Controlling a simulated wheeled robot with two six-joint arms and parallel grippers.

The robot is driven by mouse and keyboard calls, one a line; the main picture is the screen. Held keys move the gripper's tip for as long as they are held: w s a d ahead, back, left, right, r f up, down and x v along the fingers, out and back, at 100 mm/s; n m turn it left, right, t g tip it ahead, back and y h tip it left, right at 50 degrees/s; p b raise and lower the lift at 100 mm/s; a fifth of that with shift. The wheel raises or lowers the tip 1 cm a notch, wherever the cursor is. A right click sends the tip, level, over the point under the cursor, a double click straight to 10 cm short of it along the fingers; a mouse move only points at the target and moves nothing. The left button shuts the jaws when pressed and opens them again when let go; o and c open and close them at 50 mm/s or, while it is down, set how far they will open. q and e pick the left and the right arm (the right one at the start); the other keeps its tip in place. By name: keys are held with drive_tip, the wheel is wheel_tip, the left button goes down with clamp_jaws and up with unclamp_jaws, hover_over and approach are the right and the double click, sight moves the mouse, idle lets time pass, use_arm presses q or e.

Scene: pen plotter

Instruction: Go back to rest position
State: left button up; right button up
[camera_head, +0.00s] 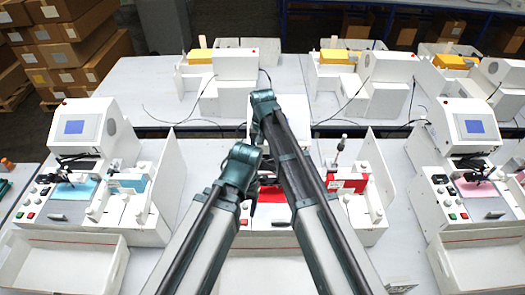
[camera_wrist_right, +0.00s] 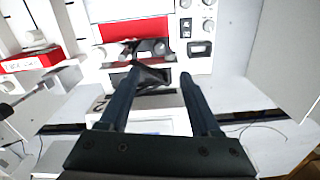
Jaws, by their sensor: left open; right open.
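The middle pen plotter has a red sheet (camera_head: 272,193) on its bed and a second red piece (camera_head: 347,184) on its right part. My left gripper (camera_head: 252,203) hangs below its wrist over the left of this plotter; its fingers are small and dark there. My right arm reaches further forward across the plotter, and its gripper is mostly hidden behind the arm in the head view. In the right wrist view my right gripper (camera_wrist_right: 163,73) is open, with nothing between its fingers. The red sheet (camera_wrist_right: 135,31) and dark plotter arm (camera_wrist_right: 148,47) lie past its fingertips.
A plotter with a blue sheet (camera_head: 75,189) stands at left and one with a pink sheet (camera_head: 476,188) at right. White trays (camera_head: 62,252) are at the front. Yellow-topped machines (camera_head: 237,65) stand on the back table. Cardboard boxes (camera_head: 72,55) are stacked behind left.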

idle(0.3)
drive_tip(key=s+d+n, duration=0.2)
drive_tip(key=s+d, duration=1.5)
drive_tip(key=s+a+f+n+b, duration=0.1)
drive_tip(key=a+f+b, duration=0.2)
drive_tip(key=f+b, duration=0.4)
drive_tip(key=s+a+f+n+b, duration=0.1)
drive_tip(key=a+f+b, duration=0.3)
drive_tip(key=f+b, duration=0.4)
drive_tip(key=s+a+f+n+h+b, duration=0.1)
drive_tip(key=s+a+f+n+b, duration=0.1)
drive_tip(key=f+b, duration=0.6)
drive_tip(key=shift+s+a, duration=0.7)
drive_tip(key=shift+a, duration=0.4)
